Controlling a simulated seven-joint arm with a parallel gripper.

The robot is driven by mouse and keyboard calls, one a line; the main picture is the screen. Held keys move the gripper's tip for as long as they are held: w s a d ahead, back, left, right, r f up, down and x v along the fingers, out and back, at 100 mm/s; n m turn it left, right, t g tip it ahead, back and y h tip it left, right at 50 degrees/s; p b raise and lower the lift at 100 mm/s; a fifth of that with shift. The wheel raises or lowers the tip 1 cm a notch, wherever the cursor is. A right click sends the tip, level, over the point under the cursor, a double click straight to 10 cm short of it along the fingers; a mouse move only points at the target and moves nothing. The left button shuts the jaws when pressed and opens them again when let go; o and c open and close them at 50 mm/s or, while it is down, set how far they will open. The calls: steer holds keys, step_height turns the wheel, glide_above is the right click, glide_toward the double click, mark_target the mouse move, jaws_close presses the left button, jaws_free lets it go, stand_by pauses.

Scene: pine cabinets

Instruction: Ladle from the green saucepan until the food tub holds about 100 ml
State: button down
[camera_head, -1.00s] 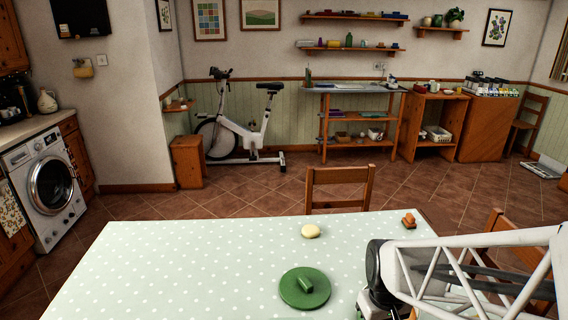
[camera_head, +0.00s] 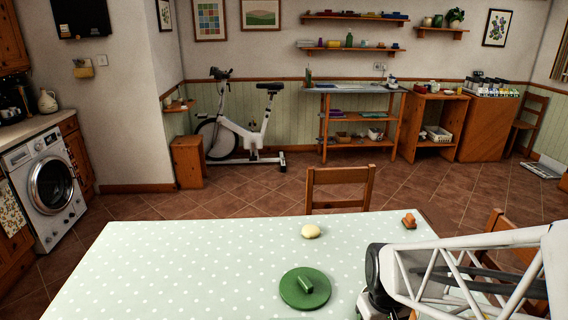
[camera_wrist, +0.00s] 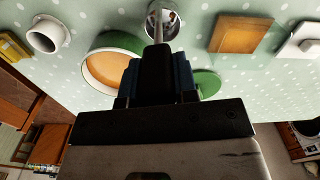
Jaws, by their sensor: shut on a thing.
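In the wrist view my gripper (camera_wrist: 157,55) is shut on the ladle (camera_wrist: 162,18), whose metal bowl shows beyond the fingers. Some reddish and white patches show in the bowl; I cannot tell whether they are food or reflections. The green saucepan (camera_wrist: 122,42) stands beside the ladle to the left, partly hidden by my gripper, with an orange-brown inside. The ladle bowl appears outside the pan's rim. A square orange-brown item with a pale edge (camera_wrist: 240,34) and a white item (camera_wrist: 302,42) lie to the right; I cannot tell which, if either, is the food tub.
A green lid with a handle (camera_head: 305,288) lies on the dotted tablecloth (camera_head: 190,265). A yellow rounded item (camera_head: 311,231) and a small orange item (camera_head: 409,220) lie farther back. A white cup-like item (camera_wrist: 48,35) is left of the pan. The table's left side is clear.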

steer(key=shift+f, duration=0.25)
steer(key=c, duration=0.8)
jaws_free()
steer(key=shift+r, duration=0.1)
steer(key=shift+r, duration=4.4)
steer(key=s+a+r+m+t, duration=0.1)
steer(key=s+a+r, duration=0.3)
steer(key=r, duration=0.5)
steer(key=shift+s+a+r+m+t, duration=0.3)
steer(key=shift+s+t, duration=0.3)
steer(key=shift+t, duration=0.2)
